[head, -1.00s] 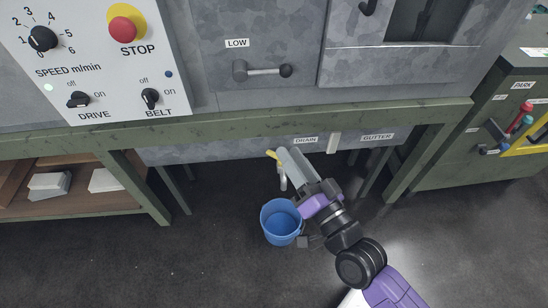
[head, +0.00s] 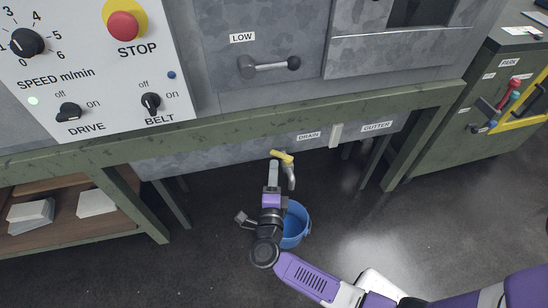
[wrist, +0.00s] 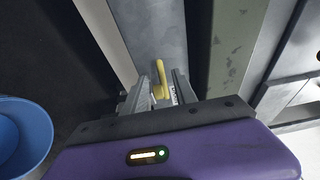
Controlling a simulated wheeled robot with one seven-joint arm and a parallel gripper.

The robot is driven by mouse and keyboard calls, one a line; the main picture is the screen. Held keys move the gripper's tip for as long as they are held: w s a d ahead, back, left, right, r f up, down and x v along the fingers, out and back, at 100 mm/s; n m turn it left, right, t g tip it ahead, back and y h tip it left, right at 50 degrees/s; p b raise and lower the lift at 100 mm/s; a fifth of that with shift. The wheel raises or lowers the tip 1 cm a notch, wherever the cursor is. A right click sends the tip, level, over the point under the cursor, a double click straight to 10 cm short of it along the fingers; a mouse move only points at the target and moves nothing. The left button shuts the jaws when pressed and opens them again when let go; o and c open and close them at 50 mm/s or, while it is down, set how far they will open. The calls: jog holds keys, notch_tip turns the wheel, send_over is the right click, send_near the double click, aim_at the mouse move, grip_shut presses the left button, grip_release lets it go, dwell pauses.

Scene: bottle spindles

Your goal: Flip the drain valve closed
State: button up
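The drain valve's yellow handle (head: 282,157) sits under the DRAIN label (head: 308,136), on top of a grey downward spout (head: 291,178). In the head view the handle lies crosswise, roughly level. My gripper (head: 274,166) is just in front of the handle's left part. In the wrist view the handle (wrist: 159,82) shows between the two fingers of my gripper (wrist: 161,88), with a finger on each side and visible gaps. The gripper looks open. Whether a finger touches the handle is hard to tell.
A blue bucket (head: 296,222) stands on the floor below the spout, partly behind my arm; it also shows in the wrist view (wrist: 22,135). The green frame beam (head: 240,128) runs above the valve. A shelf (head: 75,215) is at left. The floor around the bucket is clear.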

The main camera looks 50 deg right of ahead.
aim_at(275, 156)
jog(key=shift+b+x, duration=0.85)
jog(key=shift+x, duration=2.25)
grip_shut()
